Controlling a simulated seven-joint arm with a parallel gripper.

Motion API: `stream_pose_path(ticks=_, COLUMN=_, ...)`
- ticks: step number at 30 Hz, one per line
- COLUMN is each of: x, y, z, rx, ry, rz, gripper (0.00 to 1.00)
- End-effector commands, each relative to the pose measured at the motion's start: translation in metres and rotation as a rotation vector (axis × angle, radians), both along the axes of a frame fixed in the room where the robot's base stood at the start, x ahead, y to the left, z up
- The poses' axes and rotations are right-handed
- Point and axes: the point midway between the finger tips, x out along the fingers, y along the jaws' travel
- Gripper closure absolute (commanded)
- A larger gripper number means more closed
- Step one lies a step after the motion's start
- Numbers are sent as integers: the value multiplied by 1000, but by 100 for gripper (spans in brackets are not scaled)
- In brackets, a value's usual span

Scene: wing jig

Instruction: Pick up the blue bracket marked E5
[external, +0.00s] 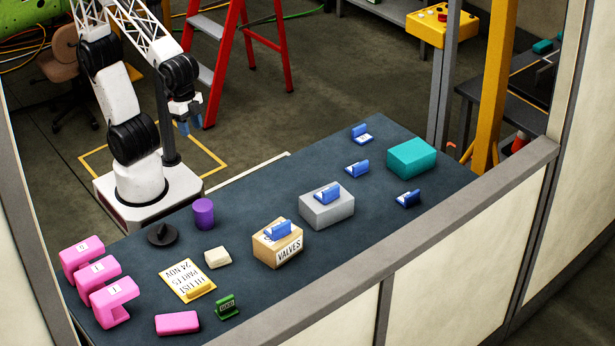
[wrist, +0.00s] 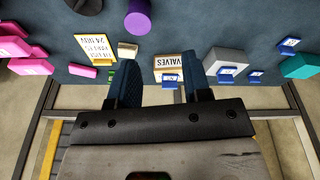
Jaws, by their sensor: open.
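Several blue brackets with small white labels are in the external view; the labels are too small to read, so I cannot tell which is E5. One bracket (external: 278,230) sits on the tan VALVES box (external: 264,250) and one (external: 327,194) on the grey box (external: 313,211). Three stand on the dark table: at the back (external: 362,134), in the middle (external: 357,169) and near the front right edge (external: 408,198). My gripper (external: 184,122) is open and empty, high and left of the brackets. In the wrist view its fingers (wrist: 159,60) are spread, apart from every bracket.
A teal box (external: 412,158) stands at the right. Pink blocks (external: 112,300), a yellow note (external: 187,281), a purple cylinder (external: 204,214), a black knob (external: 163,235), a cream block (external: 218,257) and a green piece (external: 227,306) occupy the left. A raised wall (external: 440,220) borders the front.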

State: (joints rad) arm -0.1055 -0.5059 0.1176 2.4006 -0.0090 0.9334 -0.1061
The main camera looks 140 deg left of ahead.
Motion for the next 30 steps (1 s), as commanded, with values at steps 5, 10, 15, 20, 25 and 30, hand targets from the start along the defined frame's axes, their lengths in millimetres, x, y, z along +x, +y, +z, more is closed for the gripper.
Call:
stream_pose_path(ticks=5, x=41, y=32, z=1, rx=-14, ry=21, rz=128, gripper=56)
stream_pose_path(ticks=10, x=78, y=65, z=-1, rx=-27, ry=37, rz=249, gripper=56)
stream_pose_path(ticks=15, x=112, y=103, z=-7, rx=-40, ry=54, rz=369, gripper=56)
stream_pose_path(ticks=20, x=141, y=143, z=-16, rx=-53, ry=68, rz=483, gripper=56)
stream_pose_path(ticks=25, x=169, y=190, z=-30, rx=-66, ry=83, rz=604, gripper=56)
stream_pose_path(ticks=30, x=192, y=239, z=-48, rx=-79, ry=97, rz=725, gripper=56)
